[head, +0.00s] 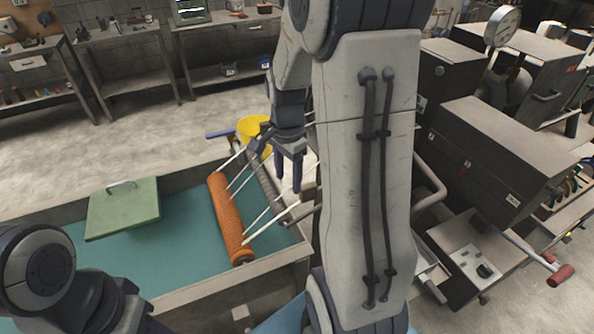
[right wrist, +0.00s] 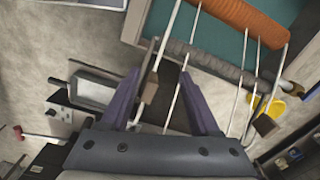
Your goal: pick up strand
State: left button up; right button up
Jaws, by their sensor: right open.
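An orange mesh tube (head: 226,215) lies in a bench tray with a teal bottom (head: 185,240). Several pale strands (head: 262,220) run from it over the tray's right side. My right gripper (head: 289,178) points down over the strands, open. In the right wrist view the tube (right wrist: 240,18) is at the top. There, one strand (right wrist: 166,38) passes between the spread fingers of my right gripper (right wrist: 160,76) in the picture, with a small brown block (right wrist: 149,92) on it. I cannot tell its depth against the fingers. My left arm shows at lower left; its gripper is out of view.
A green lidded box or plate with a handle (head: 123,208) lies at the tray's left. A yellow bucket (head: 252,128) stands behind the tray. Dark machine boxes (head: 500,150) crowd the right side. The floor behind the tray is mostly clear.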

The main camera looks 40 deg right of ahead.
aim_at(307, 196)
jog(key=d+m, duration=0.2)
jog(key=d, duration=0.1)
jog(key=d+m+p, duration=0.1)
jog(key=d, duration=0.1)
jog(key=shift+s+r, duration=0.35)
jog(key=shift+r, duration=0.05)
jog(key=f, duration=0.4)
jog(key=shift+d+f+p, duration=0.2)
jog(key=shift+f+p, duration=0.1)
jog(key=shift+p, duration=0.1)
jog(key=f+p, duration=0.1)
jog(key=f, duration=0.1)
jog(key=f+p, duration=0.1)
jog(key=f, duration=0.2)
jog(key=shift+s+a, duration=0.2)
jog(key=shift+f, duration=0.5)
pick_arm(q)
notch_tip(307, 196, up, 5)
jog(key=shift+r, duration=0.1)
pick_arm(e)
grip_shut()
